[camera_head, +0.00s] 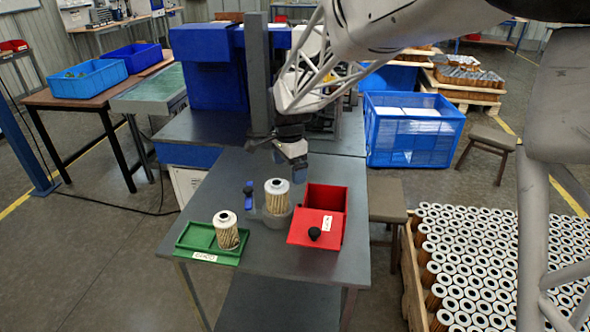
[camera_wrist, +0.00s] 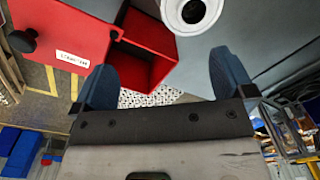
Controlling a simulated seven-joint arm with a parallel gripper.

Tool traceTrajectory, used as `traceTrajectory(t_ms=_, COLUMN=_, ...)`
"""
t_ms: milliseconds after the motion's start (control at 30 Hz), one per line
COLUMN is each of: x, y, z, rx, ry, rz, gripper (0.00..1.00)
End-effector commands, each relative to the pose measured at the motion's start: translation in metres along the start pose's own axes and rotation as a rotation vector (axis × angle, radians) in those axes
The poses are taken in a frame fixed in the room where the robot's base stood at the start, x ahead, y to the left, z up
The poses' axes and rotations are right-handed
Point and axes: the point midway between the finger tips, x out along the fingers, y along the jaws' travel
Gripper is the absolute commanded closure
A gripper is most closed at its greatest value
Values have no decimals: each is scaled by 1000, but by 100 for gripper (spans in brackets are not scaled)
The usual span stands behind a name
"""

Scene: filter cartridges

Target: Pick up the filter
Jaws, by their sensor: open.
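One filter (camera_head: 277,196), a pleated tan cylinder with a white cap, stands upright in a grey holder (camera_head: 271,217) on the table. Another filter (camera_head: 227,230) stands in the green tray (camera_head: 183,238) to the left. My gripper (camera_head: 293,152) is above and behind the filter in the holder, apart from it. In the wrist view my gripper (camera_wrist: 158,85) is open, its two blue fingers spread with nothing between them. A white filter cap (camera_wrist: 193,12) shows at the top edge of that view, beyond the fingers. The rest of this filter is mostly hidden there.
A red box (camera_head: 337,198) with a sloping, knobbed lid (camera_head: 313,229) stands right of the holder; it also shows in the wrist view (camera_wrist: 85,30). A blue-handled clamp (camera_head: 249,188) stands left of the holder. The front of the table (camera_head: 280,262) is clear.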

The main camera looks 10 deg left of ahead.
Motion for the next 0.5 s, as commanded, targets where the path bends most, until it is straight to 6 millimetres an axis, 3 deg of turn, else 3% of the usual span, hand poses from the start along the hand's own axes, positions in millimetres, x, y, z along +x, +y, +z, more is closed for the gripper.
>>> traceTrajectory(t_ms=100, x=17, y=-24, z=14, rx=40, ry=-3, rz=12, gripper=0)
traceTrajectory(t_ms=200, x=24, y=-35, z=20, rx=65, ry=-4, rz=17, gripper=0)
traceTrajectory(t_ms=500, x=30, y=-43, z=25, rx=84, ry=-5, rz=19, gripper=0)
